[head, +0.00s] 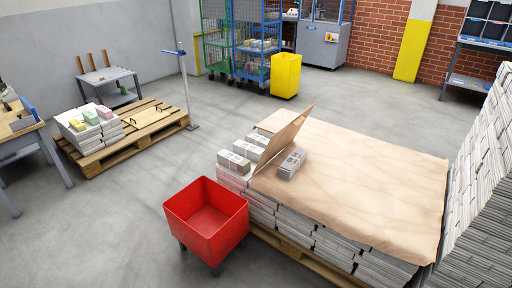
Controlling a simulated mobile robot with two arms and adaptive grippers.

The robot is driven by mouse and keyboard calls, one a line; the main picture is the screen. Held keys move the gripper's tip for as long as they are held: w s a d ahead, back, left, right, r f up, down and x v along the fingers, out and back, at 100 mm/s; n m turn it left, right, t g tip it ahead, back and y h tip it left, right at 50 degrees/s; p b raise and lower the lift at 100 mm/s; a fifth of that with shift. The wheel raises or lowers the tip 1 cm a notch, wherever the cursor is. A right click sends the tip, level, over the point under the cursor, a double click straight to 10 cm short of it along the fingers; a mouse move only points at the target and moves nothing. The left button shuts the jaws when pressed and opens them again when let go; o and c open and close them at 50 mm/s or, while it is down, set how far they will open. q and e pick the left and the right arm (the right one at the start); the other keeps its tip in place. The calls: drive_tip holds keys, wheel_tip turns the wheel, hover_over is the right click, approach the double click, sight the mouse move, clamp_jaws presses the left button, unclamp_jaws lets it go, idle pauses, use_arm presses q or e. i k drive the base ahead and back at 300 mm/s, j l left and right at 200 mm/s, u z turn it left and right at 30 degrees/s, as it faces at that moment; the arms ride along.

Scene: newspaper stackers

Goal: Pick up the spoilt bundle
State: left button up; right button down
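Neither of my grippers shows in the head view. One grey-white newspaper bundle (292,164) lies on top of the brown sheet (360,180) that covers the large stack, just right of a raised cardboard flap (284,139). Several similar bundles (233,162) sit in a row at the stack's left edge, left of the flap. The flap partly hides that row. The bundles are too small in view to tell which one is spoilt.
An empty red wheeled bin (206,238) stands left of the stack's front corner. A wooden pallet (150,125) with bundles stands at the left, near a metal post (184,85). A yellow bin (286,76) stands at the back. The floor between is clear.

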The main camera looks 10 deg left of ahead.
sight(256, 139)
drive_tip(key=i+j+u, duration=0.5)
drive_tip(key=j, duration=0.2)
drive_tip(key=i+j+u, duration=1)
drive_tip(key=i+u, duration=0.5)
drive_tip(key=i, duration=0.2)
drive_tip(key=i+z, duration=0.3)
drive_tip(key=i, duration=0.15)
drive_tip(key=i+z, duration=0.25)
drive_tip(key=i, duration=0.25)
drive_tip(key=i+j+z, duration=0.15)
drive_tip(key=i+z, duration=0.15)
drive_tip(key=i, duration=0.15)
drive_tip(key=i+j+z, duration=0.3)
drive_tip(key=i, duration=0.15)
drive_tip(key=i+l+z, duration=0.3)
drive_tip(key=z, duration=0.15)
drive_tip(key=i+l+z, duration=0.15)
drive_tip(key=i+z, duration=0.8)
drive_tip(key=i+j+z, duration=0.15)
drive_tip(key=i+z, duration=0.35)
drive_tip(key=i+j+z, duration=0.3)
drive_tip(key=z, duration=0.15)
